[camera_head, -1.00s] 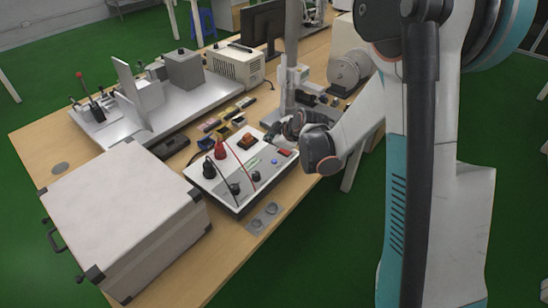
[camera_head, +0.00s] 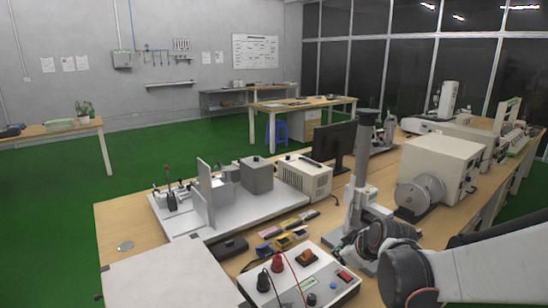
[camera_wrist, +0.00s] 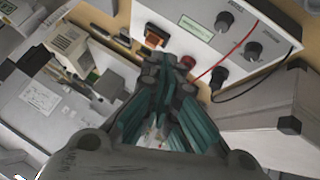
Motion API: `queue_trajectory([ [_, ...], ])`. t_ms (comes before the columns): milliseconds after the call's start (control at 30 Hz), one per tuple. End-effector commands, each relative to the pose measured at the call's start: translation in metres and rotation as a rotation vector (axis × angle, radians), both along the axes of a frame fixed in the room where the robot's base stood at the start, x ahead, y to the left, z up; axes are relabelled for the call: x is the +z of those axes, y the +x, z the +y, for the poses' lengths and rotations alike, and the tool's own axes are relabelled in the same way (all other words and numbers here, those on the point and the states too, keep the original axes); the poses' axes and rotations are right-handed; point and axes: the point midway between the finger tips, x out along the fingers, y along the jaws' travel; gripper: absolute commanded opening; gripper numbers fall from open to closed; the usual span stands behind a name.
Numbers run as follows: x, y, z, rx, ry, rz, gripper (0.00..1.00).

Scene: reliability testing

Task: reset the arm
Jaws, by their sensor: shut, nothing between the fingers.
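My arm comes in from the lower right of the head view, with my gripper (camera_head: 344,247) by the foot of the upright column and just behind the control box. In the wrist view my gripper (camera_wrist: 165,68) is shut and empty, its teal fingers together. The control box (camera_head: 338,296) is white with knobs, a red switch and a red and a black cable. It also shows in the wrist view (camera_wrist: 284,38), at the top, beyond the fingertips. I cannot tell the exact gap between fingers and box.
A grey-white case (camera_head: 165,281) stands at the front left of the wooden bench. A metal test fixture (camera_head: 228,210), an upright column (camera_head: 361,165), a monitor (camera_head: 334,142) and a beige machine (camera_head: 437,167) stand behind. Green floor (camera_head: 150,160) is clear beyond the bench.

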Motion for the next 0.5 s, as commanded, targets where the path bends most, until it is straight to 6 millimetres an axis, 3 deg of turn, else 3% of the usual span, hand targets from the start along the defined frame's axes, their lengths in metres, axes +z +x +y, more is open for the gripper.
queue_trajectory([
  [200,0.038,-0.058,0.002,-0.140,0.076,0.052,0.00],
  [500,0.068,-0.140,-0.001,-0.346,0.180,0.109,0.00],
])
